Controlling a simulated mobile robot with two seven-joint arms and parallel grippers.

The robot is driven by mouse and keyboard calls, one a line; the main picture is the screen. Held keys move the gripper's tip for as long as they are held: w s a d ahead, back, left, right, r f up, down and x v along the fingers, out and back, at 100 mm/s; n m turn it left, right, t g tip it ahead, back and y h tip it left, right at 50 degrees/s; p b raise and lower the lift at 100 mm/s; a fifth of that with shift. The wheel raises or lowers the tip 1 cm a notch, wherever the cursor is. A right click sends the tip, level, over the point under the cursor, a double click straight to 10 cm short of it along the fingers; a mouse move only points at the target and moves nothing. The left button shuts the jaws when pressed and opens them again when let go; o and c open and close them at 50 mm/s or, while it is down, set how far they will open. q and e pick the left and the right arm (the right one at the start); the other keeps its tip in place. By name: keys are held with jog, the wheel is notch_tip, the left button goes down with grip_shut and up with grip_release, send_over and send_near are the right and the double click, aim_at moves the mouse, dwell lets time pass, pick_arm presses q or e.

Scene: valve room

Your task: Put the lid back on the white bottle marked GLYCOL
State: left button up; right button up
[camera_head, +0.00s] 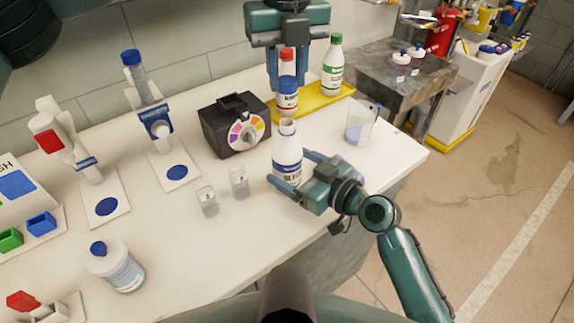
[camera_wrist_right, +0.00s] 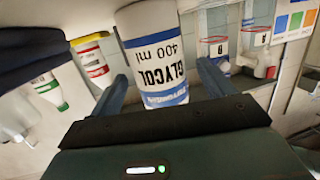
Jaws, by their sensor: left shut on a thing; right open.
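The white bottle marked GLYCOL (camera_head: 287,155) stands upright and uncapped on the bench, its neck bare. Its blue-banded label shows upside down in the right wrist view (camera_wrist_right: 158,62). My right gripper (camera_head: 289,168) is open, with its fingers on either side of the bottle; contact cannot be made out. My left gripper (camera_head: 287,103) points down above and slightly behind the bottle's mouth. It is shut on what looks like the blue lid (camera_head: 287,101), apart from the neck. The fingers partly hide the lid.
Behind the left gripper a red-capped bottle (camera_head: 287,68) and a green-capped bottle (camera_head: 333,68) stand on a yellow tray (camera_head: 318,106). A clear beaker (camera_head: 358,124) is at right, a black dial box (camera_head: 234,125) at left. Two small vials (camera_head: 239,182) stand close to the bottle.

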jog(key=shift+c, duration=0.3)
jog(key=c, duration=1.4)
pick_arm(q)
jog(key=shift+f, duration=2.5)
jog(key=shift+f, duration=0.9)
jog(key=shift+f, duration=0.55)
